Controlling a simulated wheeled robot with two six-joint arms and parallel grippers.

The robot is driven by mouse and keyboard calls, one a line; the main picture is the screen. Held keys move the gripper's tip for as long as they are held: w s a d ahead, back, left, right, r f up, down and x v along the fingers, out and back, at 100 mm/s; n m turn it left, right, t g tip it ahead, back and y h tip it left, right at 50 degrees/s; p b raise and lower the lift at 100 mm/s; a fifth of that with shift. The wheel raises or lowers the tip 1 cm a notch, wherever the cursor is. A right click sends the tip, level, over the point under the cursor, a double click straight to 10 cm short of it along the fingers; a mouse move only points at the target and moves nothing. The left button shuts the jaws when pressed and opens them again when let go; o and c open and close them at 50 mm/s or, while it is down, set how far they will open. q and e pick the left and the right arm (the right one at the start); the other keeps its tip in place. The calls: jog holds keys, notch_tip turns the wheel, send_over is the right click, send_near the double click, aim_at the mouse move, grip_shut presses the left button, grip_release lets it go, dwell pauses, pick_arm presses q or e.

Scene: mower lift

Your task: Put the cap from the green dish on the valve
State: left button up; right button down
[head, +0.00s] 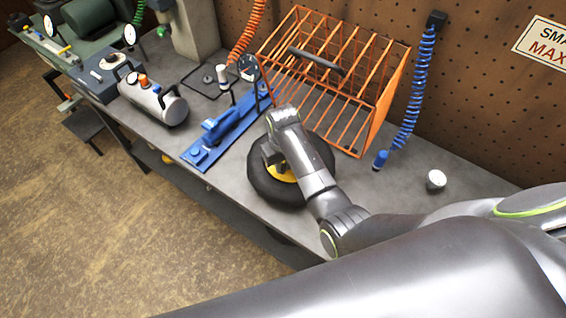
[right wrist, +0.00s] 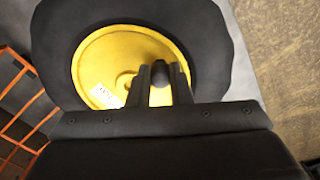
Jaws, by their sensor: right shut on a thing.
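A black tyre (head: 262,187) with a yellow hub (head: 284,176) lies flat on the bench. In the right wrist view the tyre (right wrist: 52,50) and hub (right wrist: 105,62), with a small white label, fill the upper part. My right gripper (head: 274,162) points down over the hub. In the right wrist view its two dark fingers (right wrist: 162,85) are shut on a small dark piece (right wrist: 159,94), seemingly the cap. The valve cannot be told apart there, nor whether the cap touches it. The green dish does not show. My left gripper is not in view.
An orange wire cage (head: 372,95) stands just behind the tyre. A blue bar-shaped tool (head: 225,130) lies to its left, and a silver cylinder (head: 155,104) farther left. A white-topped cup (head: 436,181) stands right. A blue coiled hose (head: 415,95) hangs at the back wall.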

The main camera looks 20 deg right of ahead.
jog(key=shift+f, duration=0.5)
jog(key=c, duration=0.9)
grip_release()
jog(key=shift+r, duration=3.8)
